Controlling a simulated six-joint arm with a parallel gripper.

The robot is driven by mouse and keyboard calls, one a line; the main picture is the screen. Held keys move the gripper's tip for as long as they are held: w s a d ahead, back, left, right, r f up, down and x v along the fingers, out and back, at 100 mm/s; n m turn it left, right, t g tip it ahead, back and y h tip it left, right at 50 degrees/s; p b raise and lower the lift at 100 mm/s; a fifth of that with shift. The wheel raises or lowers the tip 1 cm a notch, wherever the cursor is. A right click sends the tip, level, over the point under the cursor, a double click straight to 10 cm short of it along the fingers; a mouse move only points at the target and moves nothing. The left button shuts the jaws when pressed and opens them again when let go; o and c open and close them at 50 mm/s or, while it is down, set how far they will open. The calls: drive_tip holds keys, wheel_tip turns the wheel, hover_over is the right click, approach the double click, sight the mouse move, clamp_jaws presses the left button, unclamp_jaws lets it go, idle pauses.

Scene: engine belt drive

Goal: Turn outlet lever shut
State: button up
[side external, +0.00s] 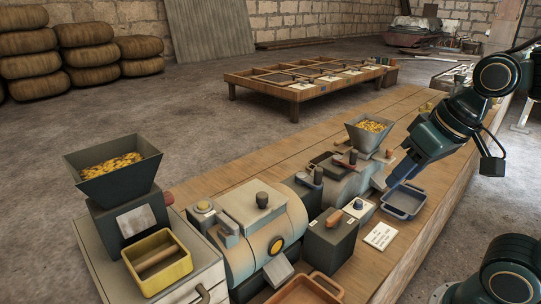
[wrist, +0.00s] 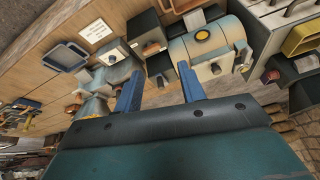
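My gripper (side external: 397,180) is at the right, above the bench near the far small machine (side external: 345,182) and a blue-grey tray. In the wrist view its two blue fingers (wrist: 160,90) are spread apart with nothing between them. Brown-handled controls show on the far machine (side external: 353,157) and on a dark box (side external: 332,218) in front of it. I cannot tell which one is the outlet lever, or its angle. The near cream-green machine (side external: 262,222) has a metal chute (side external: 278,270); it also shows in the wrist view (wrist: 222,48).
The blue-grey tray (side external: 403,196) and a white card (side external: 381,236) lie on the wooden bench. A grey box with a knob (side external: 359,208) stands beside the card. Hoppers of yellow grain (side external: 112,168) rise at left and back. The bench's right strip is mostly clear.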

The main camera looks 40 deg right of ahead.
drive_tip(key=w+d+f+m+g, duration=0.2)
drive_tip(key=w+m, duration=0.6)
drive_tip(key=m+g, duration=0.3)
drive_tip(key=m, duration=0.5)
hover_over(335, 216)
wheel_tip(335, 216, down, 6)
wheel_tip(335, 216, down, 14)
drive_tip(key=shift+r, duration=0.1)
drive_tip(key=shift+c, duration=0.2)
clamp_jaws()
